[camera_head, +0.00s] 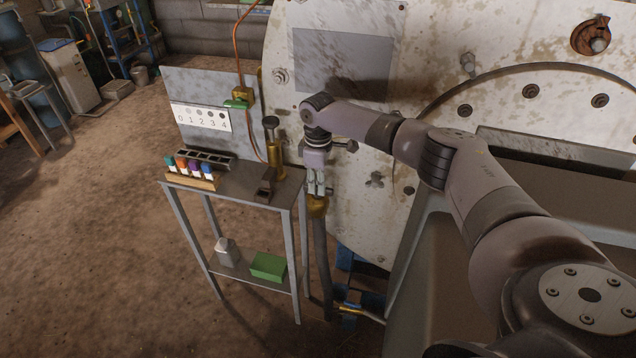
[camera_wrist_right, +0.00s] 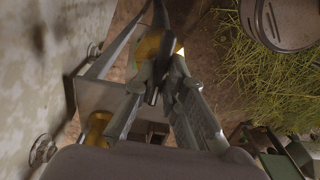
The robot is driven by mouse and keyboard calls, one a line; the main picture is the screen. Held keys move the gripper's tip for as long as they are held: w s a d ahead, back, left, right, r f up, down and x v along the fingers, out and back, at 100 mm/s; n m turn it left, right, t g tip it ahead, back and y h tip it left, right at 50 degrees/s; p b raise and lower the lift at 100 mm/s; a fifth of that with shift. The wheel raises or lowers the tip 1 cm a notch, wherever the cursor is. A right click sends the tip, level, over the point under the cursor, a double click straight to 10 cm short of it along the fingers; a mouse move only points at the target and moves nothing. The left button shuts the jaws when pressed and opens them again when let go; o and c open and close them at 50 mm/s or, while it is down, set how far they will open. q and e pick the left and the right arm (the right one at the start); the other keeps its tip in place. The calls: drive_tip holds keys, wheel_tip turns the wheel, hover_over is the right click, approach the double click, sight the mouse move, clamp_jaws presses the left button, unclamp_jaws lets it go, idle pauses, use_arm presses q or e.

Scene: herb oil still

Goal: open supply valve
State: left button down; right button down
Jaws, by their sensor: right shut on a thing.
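A brass valve (camera_head: 317,208) sits on the dark vertical pipe (camera_head: 321,255) beside the small table's right edge. My right gripper (camera_head: 317,190) points down just above it, in front of the pale still wall. In the right wrist view, the fingertips (camera_wrist_right: 160,85) are closed on a narrow dark lever (camera_wrist_right: 153,94), with brass (camera_wrist_right: 150,46) just beyond. The fingers hide part of the lever, so its exact angle is hard to tell. A second small valve with a green handle (camera_head: 237,104) is on the copper line behind the table. My left gripper is not in view.
The metal table (camera_head: 232,195) holds a vial rack (camera_head: 192,180), a brass cylinder (camera_head: 273,150) and a small dark block (camera_head: 265,186). A green box (camera_head: 268,266) lies on its lower shelf. The large still (camera_head: 430,50) stands close behind my arm. Open floor lies at left.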

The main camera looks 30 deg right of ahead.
drive_tip(key=shift+r, duration=0.1)
idle(0.3)
drive_tip(key=shift+r+m+p, duration=0.1)
drive_tip(key=shift+m+p, duration=0.5)
drive_tip(key=shift+p, duration=0.3)
drive_tip(key=m+p, duration=0.3)
drive_tip(key=shift+a+p, duration=0.1)
drive_tip(key=shift+p, duration=0.2)
drive_tip(key=m+p, duration=0.3)
drive_tip(key=m, duration=0.1)
drive_tip(key=shift+m, duration=0.4)
drive_tip(key=m+p, duration=0.3)
drive_tip(key=m, duration=0.2)
drive_tip(key=shift+w+m+p, duration=0.1)
drive_tip(key=shift+m+p, duration=0.9)
drive_tip(key=shift+m, duration=1.1)
drive_tip(key=c, duration=1.7)
unclamp_jaws()
drive_tip(key=shift+o, duration=0.2)
